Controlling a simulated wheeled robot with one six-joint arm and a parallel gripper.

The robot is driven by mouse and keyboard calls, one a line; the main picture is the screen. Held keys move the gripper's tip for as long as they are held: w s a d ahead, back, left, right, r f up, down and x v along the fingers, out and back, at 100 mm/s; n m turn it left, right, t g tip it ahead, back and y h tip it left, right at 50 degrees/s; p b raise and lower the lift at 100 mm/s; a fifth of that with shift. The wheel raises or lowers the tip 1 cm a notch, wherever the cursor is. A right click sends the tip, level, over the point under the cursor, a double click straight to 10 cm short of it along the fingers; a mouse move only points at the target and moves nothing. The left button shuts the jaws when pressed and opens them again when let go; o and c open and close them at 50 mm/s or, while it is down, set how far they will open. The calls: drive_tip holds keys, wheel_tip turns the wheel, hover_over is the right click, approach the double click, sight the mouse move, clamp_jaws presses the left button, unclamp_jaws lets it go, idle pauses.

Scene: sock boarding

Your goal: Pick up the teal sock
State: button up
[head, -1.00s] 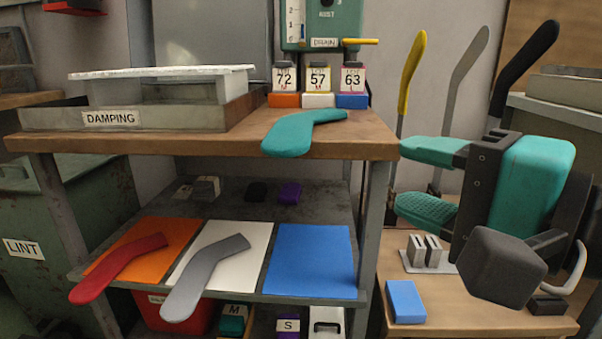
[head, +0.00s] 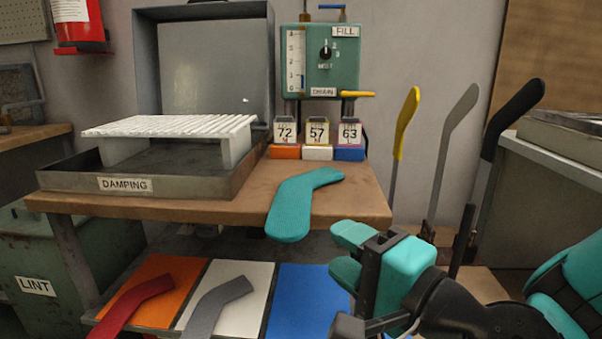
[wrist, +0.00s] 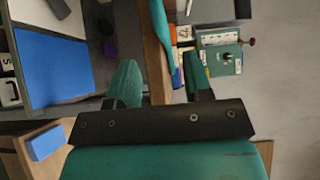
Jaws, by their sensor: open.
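The teal sock (head: 297,205) lies on the wooden bench top (head: 215,210) near its right end, its wide end overhanging the front edge. In the wrist view the sock (wrist: 160,30) shows between and beyond the fingers, along the bench edge. My gripper (head: 345,252) is at the lower right, below and to the right of the sock and apart from it. Its teal-padded fingers are open with nothing between them; they also show in the wrist view (wrist: 160,82).
A damping tray (head: 125,186) stands on the bench's left. Numbered cards on coloured blocks (head: 317,152) stand behind the sock. Below, a shelf holds orange, white and blue mats (head: 305,300), with a red sock (head: 130,305) and a grey sock (head: 215,303). Upright yellow, grey and black forms (head: 455,120) stand right.

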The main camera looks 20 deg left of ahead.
sight(294, 217)
drive_tip(key=p+x, duration=0.3)
drive_tip(key=x, duration=0.1)
drive_tip(key=p+x, duration=0.3)
drive_tip(key=x, duration=0.2)
drive_tip(key=shift+s+a+r, duration=0.15)
drive_tip(key=shift+a+r, duration=0.1)
drive_tip(key=shift+a, duration=0.2)
drive_tip(key=shift+a+f, duration=0.1)
drive_tip(key=shift+f, duration=0.1)
drive_tip(key=c, duration=0.8)
